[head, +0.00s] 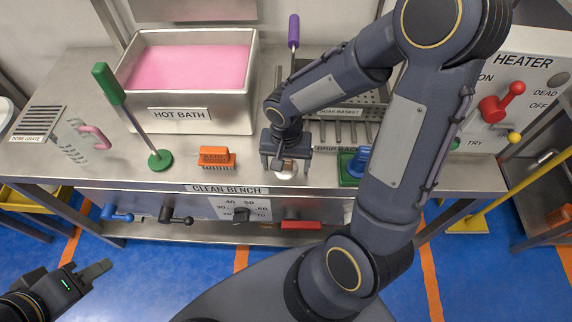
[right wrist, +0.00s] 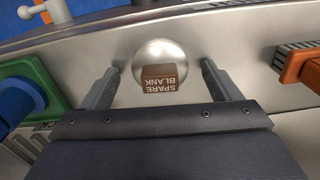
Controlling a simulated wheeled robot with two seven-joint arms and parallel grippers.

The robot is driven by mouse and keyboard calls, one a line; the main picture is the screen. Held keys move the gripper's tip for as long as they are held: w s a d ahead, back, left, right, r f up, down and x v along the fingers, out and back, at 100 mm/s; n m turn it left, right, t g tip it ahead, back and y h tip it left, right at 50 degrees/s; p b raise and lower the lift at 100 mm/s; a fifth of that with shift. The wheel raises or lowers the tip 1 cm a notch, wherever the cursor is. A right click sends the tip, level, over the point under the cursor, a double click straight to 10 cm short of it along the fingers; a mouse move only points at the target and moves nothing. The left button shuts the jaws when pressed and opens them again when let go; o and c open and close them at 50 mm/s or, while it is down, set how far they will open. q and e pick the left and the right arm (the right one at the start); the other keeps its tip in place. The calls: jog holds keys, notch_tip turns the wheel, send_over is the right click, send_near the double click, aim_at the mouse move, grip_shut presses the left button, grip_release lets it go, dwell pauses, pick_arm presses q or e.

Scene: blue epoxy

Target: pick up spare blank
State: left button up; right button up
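The spare blank (right wrist: 160,52) is a shiny silver round piece with a brown tag reading SPARE BLANK, seen upside down in the right wrist view. In the head view the spare blank (head: 286,174) sits near the front edge of the steel bench, partly hidden by my right gripper (head: 286,164). My right gripper (right wrist: 161,66) is open, with one finger on each side of the blank and a visible gap to both. My left gripper (head: 92,274) is low at the left, away from the bench; its finger opening is unclear.
On the bench (head: 190,176) stand an orange brush (head: 215,158) to the left of the blank and a green-and-blue item (head: 353,166) to its right. A green-handled plunger (head: 130,120), the pink hot bath (head: 190,85) and a drip rack (head: 335,133) lie farther off.

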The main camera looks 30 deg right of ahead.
jog(key=c, duration=1.1)
jog(key=shift+r, duration=0.1)
